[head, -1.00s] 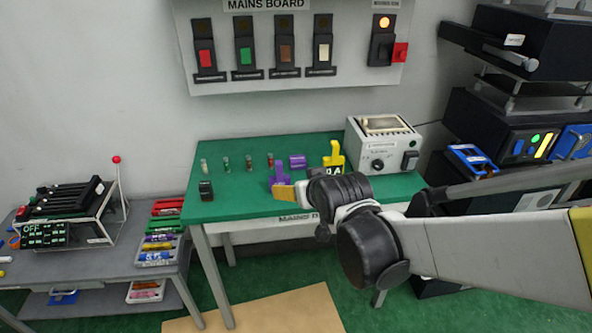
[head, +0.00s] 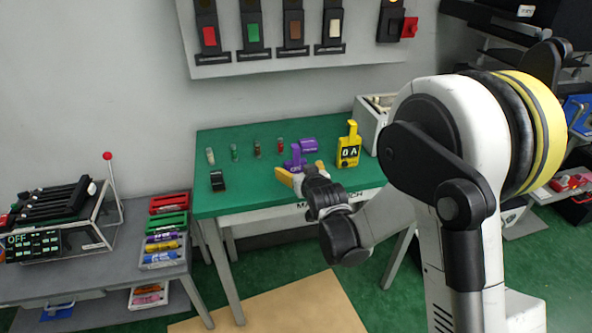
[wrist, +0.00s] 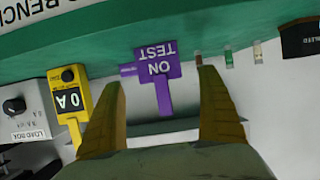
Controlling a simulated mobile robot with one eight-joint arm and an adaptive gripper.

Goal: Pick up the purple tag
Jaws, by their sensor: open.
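The purple tag (wrist: 157,68) reads "ON TEST" upside down in the wrist view, with a narrow purple stem. In the head view the tag (head: 295,158) stands on the green bench top (head: 240,185), partly overlapped by my gripper. My gripper (head: 299,171) is open with its yellow fingers on the bench-front side of the tag. In the wrist view my gripper (wrist: 161,79) has one finger on each side of the tag's stem. Nothing is visibly held, and I cannot tell whether either finger touches the tag.
A yellow "0 A" meter (head: 348,152) stands right of the tag; it also shows in the wrist view (wrist: 68,100). Small vials (head: 234,153) and a black item (head: 217,181) are to the left. A load box (wrist: 22,115) is close by.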

